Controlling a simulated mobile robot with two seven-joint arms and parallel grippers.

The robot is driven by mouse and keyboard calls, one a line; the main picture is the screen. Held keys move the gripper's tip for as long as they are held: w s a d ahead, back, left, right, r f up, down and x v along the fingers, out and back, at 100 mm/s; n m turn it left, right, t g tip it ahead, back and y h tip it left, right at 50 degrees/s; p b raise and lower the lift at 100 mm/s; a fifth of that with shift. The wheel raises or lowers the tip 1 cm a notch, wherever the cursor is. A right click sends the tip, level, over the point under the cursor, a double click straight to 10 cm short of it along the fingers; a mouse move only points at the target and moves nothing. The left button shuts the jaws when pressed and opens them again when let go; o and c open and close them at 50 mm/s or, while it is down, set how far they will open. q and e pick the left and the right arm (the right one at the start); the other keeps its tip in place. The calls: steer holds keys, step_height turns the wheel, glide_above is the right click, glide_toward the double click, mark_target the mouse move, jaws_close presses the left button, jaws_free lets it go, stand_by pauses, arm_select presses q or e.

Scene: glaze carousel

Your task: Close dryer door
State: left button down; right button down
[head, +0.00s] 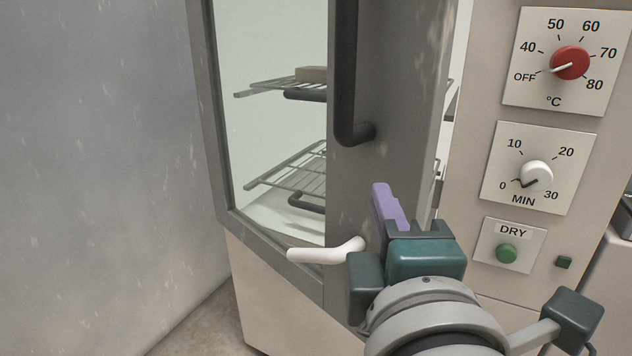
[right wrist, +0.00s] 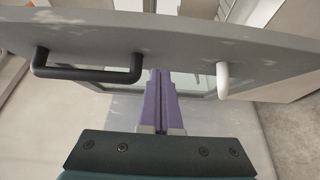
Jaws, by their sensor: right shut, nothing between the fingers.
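The dryer door (head: 385,110) is grey with a glass window (head: 265,50) on its left. It stands ajar; a narrow gap with light interior shows along its right edge. A dark bar handle (head: 346,70) and a white lever (head: 322,252) are on its front. In the right wrist view the door (right wrist: 180,40) crosses the top, with the handle (right wrist: 85,73) left and the white lever (right wrist: 222,80) right. My right gripper (head: 382,190) is shut and empty, its purple fingers at the door's front between handle and lever; I cannot tell whether they touch. My left gripper is out of view.
Wire racks (head: 290,170) show through the glass, one bearing a tan block (head: 311,74). Right of the door is a control panel with a red knob (head: 570,63), a white knob (head: 537,176) and a green button (head: 507,253). A grey wall (head: 95,150) is at left.

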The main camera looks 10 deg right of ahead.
steer(key=w+d, duration=0.2)
steer(key=d, duration=0.1)
steer(key=shift+w+d, duration=0.15)
steer(key=shift+w, duration=0.15)
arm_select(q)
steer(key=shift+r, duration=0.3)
